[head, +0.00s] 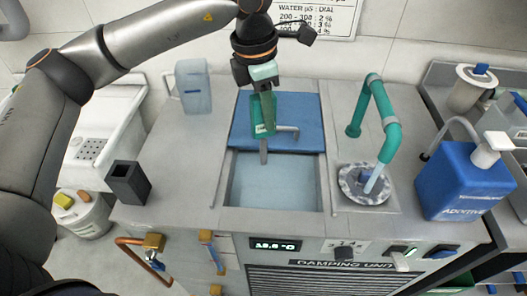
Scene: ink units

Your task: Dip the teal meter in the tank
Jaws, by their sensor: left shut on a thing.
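The teal meter (263,115) hangs upright, its grey probe pointing down. My left gripper (262,84) is shut on its upper end, and the gripper partly hides it. The tank (273,184) is the open rectangular basin in the top of the damping unit, with pale blue liquid inside. The probe tip shows over the back part of the tank's opening. I cannot tell whether it touches the liquid. The blue lid (300,108) lies behind the opening, with a metal handle beside the meter. My right gripper is not in view.
A teal faucet (379,106) arches over a round drain right of the tank. A blue additive jug (462,182) stands at the right edge. A dark open holder (128,183) is at the left front, and a clear bluish container (193,88) is at the back left.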

